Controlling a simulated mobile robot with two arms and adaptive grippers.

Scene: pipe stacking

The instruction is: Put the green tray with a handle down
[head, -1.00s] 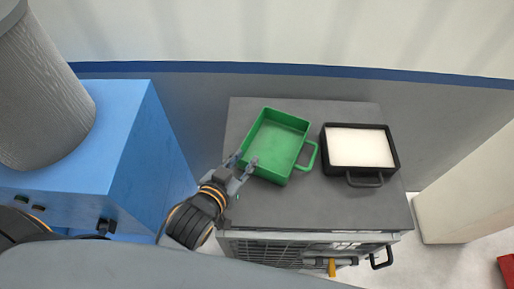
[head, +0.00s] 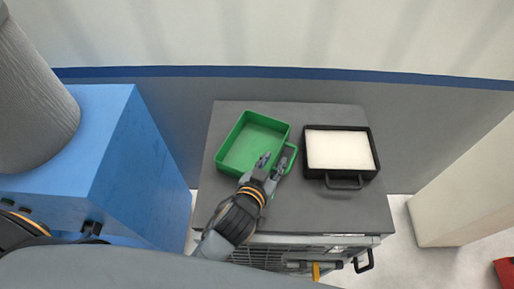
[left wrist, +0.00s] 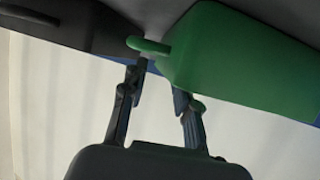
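The green tray (head: 223,157) lies flat on the grey top of a cabinet, left of a black tray. Its handle (head: 291,160) sticks out on its right side. My left gripper (head: 274,163) is at the tray's near right corner, beside the handle, with its fingers apart and nothing held. In the left wrist view the green tray (left wrist: 235,62) fills the upper right, and its handle (left wrist: 147,46) shows just beyond the open fingers (left wrist: 157,82). Whether a finger touches the tray or handle I cannot tell. My right gripper is not in view.
The black tray (head: 308,170) with white contents stands close to the right of the green tray's handle. A blue box (head: 75,150) carrying a grey cylinder (head: 35,95) stands left of the cabinet top (head: 340,212). A wall with a blue stripe runs behind.

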